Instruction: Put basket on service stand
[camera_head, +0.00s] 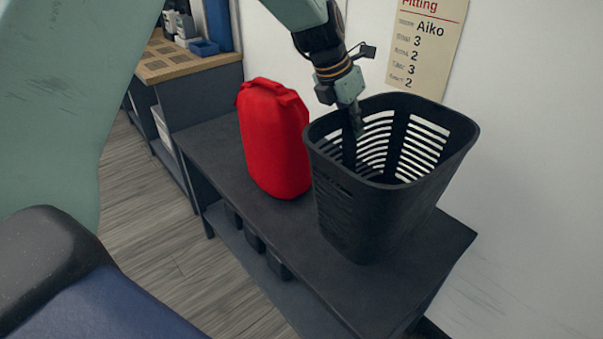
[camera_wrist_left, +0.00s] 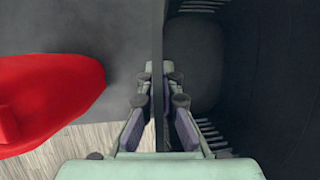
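The black slotted basket (camera_head: 345,215) is upright at the right part of the dark low bench (camera_head: 210,135); I cannot tell whether its base rests on the top or hangs just above it. My left gripper (camera_head: 355,125) points down at the basket's far left rim. In the left wrist view, the basket wall (camera_wrist_left: 158,35) runs between the fingers of my left gripper (camera_wrist_left: 158,72), whose tips are close against both sides; it looks shut on the wall. My right gripper is not in view. I cannot tell for sure which furniture is the service stand.
A sign (camera_head: 425,45) hangs on the white wall behind. A wood-topped counter (camera_head: 185,62) with bottles and a blue bin stands at the back left. Open wooden floor lies left of the bench.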

